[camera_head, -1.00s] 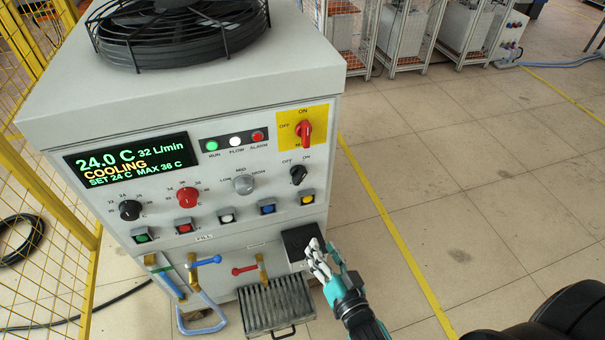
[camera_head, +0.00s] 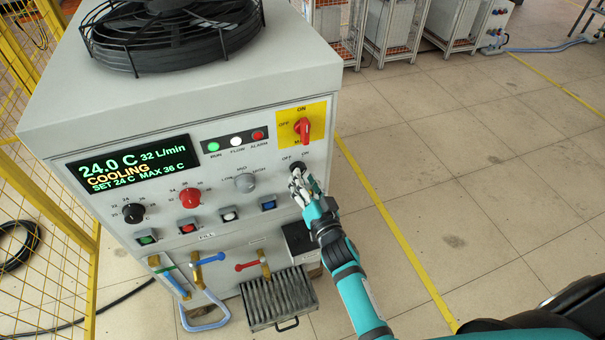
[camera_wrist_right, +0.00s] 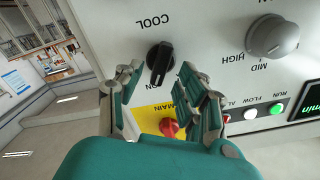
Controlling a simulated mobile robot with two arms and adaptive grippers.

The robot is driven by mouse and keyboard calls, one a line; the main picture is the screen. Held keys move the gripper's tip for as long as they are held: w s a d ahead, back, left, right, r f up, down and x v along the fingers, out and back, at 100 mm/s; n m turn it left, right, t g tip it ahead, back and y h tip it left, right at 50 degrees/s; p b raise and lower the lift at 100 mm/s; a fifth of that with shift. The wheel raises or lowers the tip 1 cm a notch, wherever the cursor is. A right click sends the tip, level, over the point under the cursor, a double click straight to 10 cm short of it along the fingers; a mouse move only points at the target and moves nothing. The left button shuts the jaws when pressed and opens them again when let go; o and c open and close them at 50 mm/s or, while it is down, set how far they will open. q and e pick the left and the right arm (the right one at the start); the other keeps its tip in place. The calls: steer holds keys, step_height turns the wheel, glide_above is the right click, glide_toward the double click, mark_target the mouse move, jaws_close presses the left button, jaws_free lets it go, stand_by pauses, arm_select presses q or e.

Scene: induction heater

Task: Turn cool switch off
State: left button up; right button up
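The cool switch is a black rotary knob (camera_wrist_right: 159,62) on the light grey panel, under the label COOL in the wrist view. Its bar lies slightly tilted, with one end near the ON label; the OFF label is hidden there. In the head view only the top of the knob (camera_head: 297,166) shows above my fingers. My right gripper (camera_head: 299,181) is at the panel. In the wrist view its fingers (camera_wrist_right: 159,76) are open, one on each side of the knob, with gaps visible between them and it. My left gripper is in neither view.
The red main switch (camera_head: 303,128) on its yellow plate is just above the cool switch. A grey knob (camera_head: 244,183) and lit buttons are to the left. The display (camera_head: 133,163) reads COOLING. A slatted tray (camera_head: 279,300) juts out below. Open floor lies right.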

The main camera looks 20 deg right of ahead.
steer(key=shift+w, duration=1.05)
jaws_close()
